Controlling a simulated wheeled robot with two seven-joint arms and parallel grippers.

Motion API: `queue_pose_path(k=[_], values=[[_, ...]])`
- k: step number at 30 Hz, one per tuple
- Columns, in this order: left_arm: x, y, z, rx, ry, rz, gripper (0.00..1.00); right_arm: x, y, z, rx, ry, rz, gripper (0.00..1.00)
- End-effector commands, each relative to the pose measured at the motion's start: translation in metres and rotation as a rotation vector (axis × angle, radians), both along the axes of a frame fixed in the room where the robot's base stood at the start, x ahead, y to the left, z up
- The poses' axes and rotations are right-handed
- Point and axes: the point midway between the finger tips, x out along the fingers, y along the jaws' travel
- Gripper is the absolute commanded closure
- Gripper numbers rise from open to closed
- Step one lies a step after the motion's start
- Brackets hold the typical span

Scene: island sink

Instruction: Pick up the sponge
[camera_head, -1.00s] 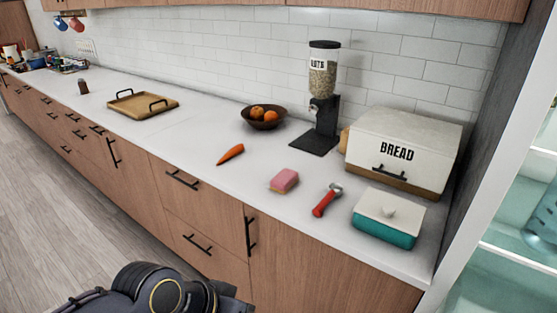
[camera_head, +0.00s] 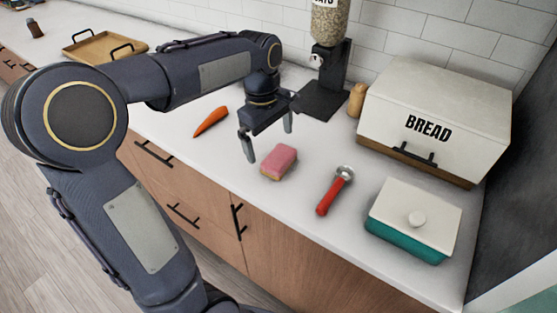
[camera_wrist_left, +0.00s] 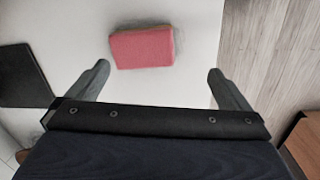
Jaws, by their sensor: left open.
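The pink sponge (camera_head: 279,161), with a tan underside, lies on the white counter near its front edge in the head view. My left gripper (camera_head: 268,142) is open and empty above the counter, just behind and to the left of the sponge. In the left wrist view the sponge (camera_wrist_left: 142,47) lies beyond the spread fingertips of my left gripper (camera_wrist_left: 158,76), between their lines and nearer the left finger. The fingers are apart from it. My right gripper is not in view.
A red-handled tool (camera_head: 334,192) and a teal-and-white dish (camera_head: 411,222) lie right of the sponge. A carrot (camera_head: 211,121) lies to the left. A bread box (camera_head: 433,117) and a dispenser (camera_head: 328,50) stand behind. The counter around the sponge is clear.

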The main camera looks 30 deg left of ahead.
Motion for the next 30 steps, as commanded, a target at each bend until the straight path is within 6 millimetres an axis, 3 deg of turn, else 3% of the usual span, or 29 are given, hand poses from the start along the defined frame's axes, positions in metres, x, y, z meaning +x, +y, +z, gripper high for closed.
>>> queue_pose_path(k=[3, 7, 24, 30], values=[[0.022, 0.003, -0.006, 0.033, 0.047, 0.123, 0.0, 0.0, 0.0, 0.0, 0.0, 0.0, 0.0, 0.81], [0.031, 0.005, -0.012, 0.053, 0.066, 0.192, 0.0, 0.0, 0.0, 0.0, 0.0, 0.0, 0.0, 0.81], [0.029, 0.0, -0.081, 0.054, 0.069, 0.203, 0.0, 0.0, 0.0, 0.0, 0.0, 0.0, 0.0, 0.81], [0.029, 0.0, -0.088, 0.053, 0.067, 0.203, 0.0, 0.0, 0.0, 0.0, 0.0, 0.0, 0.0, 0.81]])
